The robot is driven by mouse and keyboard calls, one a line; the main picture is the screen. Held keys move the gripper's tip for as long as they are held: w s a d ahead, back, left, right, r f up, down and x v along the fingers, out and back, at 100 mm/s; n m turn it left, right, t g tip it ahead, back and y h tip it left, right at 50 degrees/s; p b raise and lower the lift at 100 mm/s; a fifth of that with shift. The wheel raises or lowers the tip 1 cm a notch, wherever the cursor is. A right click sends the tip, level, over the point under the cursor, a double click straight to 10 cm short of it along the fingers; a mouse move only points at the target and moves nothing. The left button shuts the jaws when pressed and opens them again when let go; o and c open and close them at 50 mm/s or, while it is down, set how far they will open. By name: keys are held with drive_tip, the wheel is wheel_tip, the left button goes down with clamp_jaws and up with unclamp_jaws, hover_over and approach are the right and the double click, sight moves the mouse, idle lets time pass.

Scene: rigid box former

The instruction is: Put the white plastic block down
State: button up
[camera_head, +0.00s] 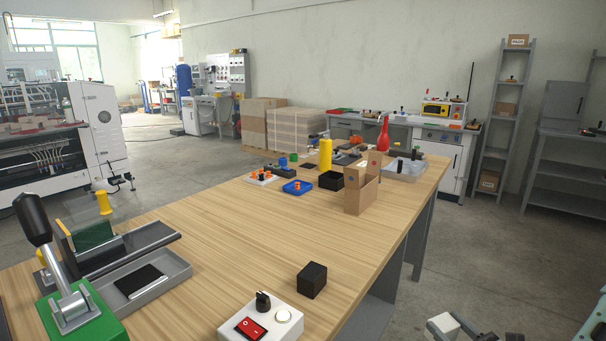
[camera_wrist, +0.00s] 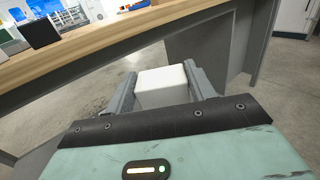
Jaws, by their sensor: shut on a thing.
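The white plastic block (camera_wrist: 163,86) is between the two fingers of my gripper (camera_wrist: 162,88) in the wrist view, and the fingers are shut on it. In the head view the block (camera_head: 443,325) shows at the bottom right, beside the dark parts of my gripper (camera_head: 452,332). The gripper and block are off the right edge of the wooden table (camera_head: 215,235), over the open floor side. The lower part of the block is hidden in the wrist view.
A black block (camera_head: 312,280) and a white switch box (camera_head: 262,320) stand near the table's right edge. A cardboard box (camera_head: 362,188), a black bin (camera_head: 331,180) and a yellow bottle (camera_head: 325,154) stand farther back. The table's middle is clear.

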sight(450, 338)
drive_tip(key=shift+s+d+f+m+t+h+p, duration=0.15)
drive_tip(key=shift+s+f+m+h+p, duration=0.25)
drive_tip(key=shift+s+m+h, duration=0.5)
drive_tip(key=shift+s+d+f+m+t+h+p, duration=0.1)
drive_tip(key=shift+s+f+m+t+h+p, duration=0.15)
drive_tip(key=shift+s+f+m+h, duration=0.65)
drive_tip(key=shift+s+d+f+m+t+h+p, duration=0.15)
drive_tip(key=shift+s+h+p, duration=0.3)
drive_tip(key=shift+h, duration=0.85)
drive_tip(key=shift+r, duration=0.1)
drive_tip(key=shift+s+a, duration=0.1)
